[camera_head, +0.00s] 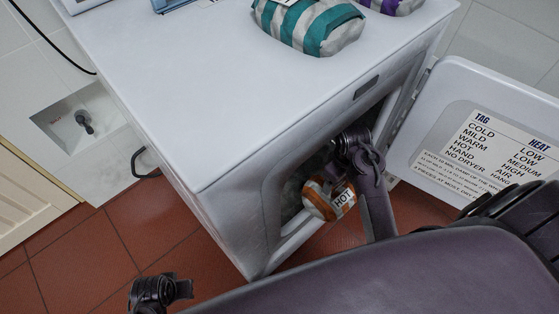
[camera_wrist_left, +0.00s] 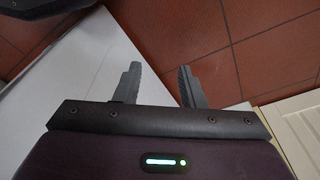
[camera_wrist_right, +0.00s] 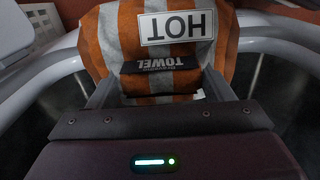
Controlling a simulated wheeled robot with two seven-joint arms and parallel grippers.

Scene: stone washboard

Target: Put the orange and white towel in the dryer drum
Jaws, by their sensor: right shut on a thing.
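The orange and white towel (camera_head: 320,200) is a striped bundle with a HOT tag at the dryer's front opening. It fills the upper middle of the right wrist view (camera_wrist_right: 170,45), with a black towel label between my fingers. My right gripper (camera_wrist_right: 160,95) is shut on it. The dryer drum opening (camera_head: 290,200) shows dark around the towel, and its pale rim curves on both sides in the right wrist view. How deep the towel sits is hard to tell. My left gripper (camera_wrist_left: 158,85) is open and empty, away from the dryer opening.
The white dryer (camera_head: 250,90) has a teal and white bundle (camera_head: 310,25) and a purple and white bundle (camera_head: 395,5) on top. Its open door (camera_head: 425,130) at right carries a TAG/HEAT chart (camera_head: 490,155). Red tile floor (camera_head: 90,260) lies clear at left.

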